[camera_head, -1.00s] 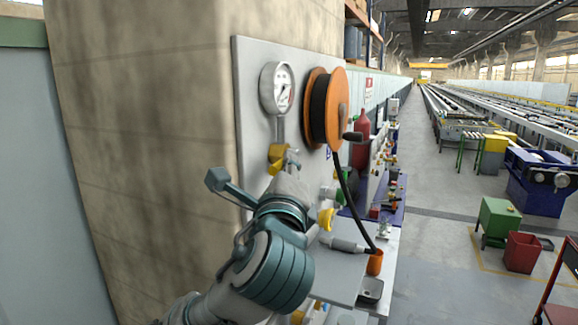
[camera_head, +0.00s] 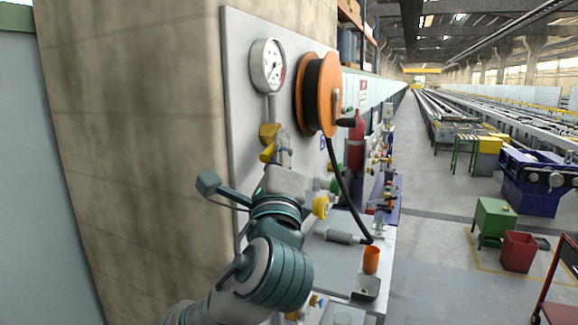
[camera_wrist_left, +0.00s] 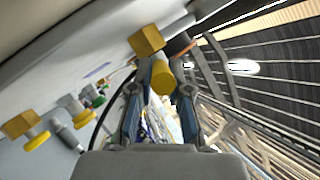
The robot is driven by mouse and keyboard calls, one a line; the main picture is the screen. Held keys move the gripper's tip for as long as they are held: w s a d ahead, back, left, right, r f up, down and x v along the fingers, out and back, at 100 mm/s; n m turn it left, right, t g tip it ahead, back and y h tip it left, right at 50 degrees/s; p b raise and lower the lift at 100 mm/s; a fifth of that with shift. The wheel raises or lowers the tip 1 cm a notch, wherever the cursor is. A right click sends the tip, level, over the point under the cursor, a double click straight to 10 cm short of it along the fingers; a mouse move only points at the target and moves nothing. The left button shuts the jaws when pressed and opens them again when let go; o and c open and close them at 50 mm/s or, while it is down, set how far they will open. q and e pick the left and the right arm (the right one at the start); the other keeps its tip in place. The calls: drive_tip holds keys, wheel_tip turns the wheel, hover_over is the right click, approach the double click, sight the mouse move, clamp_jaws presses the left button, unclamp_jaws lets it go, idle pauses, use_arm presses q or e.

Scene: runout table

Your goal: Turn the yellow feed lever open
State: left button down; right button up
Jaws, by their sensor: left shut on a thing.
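The yellow feed lever (camera_head: 267,152) sits on its yellow valve body (camera_head: 269,131), on the grey panel below the round gauge. In the left wrist view the lever is a yellow cylinder (camera_wrist_left: 162,77) beside the yellow block (camera_wrist_left: 146,40) of the valve. My left gripper (camera_head: 282,150) is at the lever, and its two fingers stand on either side of the cylinder in the wrist view (camera_wrist_left: 160,88). It is shut on the lever. The finger contact is partly hidden in the head view. My right gripper is not in view.
An orange hose reel (camera_head: 322,92) with a crank is close to the right of my left gripper. A black hose (camera_head: 346,190) hangs from it. A pressure gauge (camera_head: 268,65) is above the valve. An orange cup (camera_head: 371,260) stands on the bench below.

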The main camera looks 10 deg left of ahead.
use_arm(q)
drive_tip(key=n+t+y+b, duration=0.1)
drive_tip(key=b, duration=0.1)
drive_tip(key=f+n+t+y+b, duration=0.1)
drive_tip(key=w+f+n+t+y+b, duration=0.1)
drive_tip(key=n+b, duration=0.1)
drive_tip(key=shift+w+f+y+b, duration=0.1)
drive_tip(key=shift+f+y+b, duration=0.1)
drive_tip(key=shift+y+b, duration=0.15)
idle(0.3)
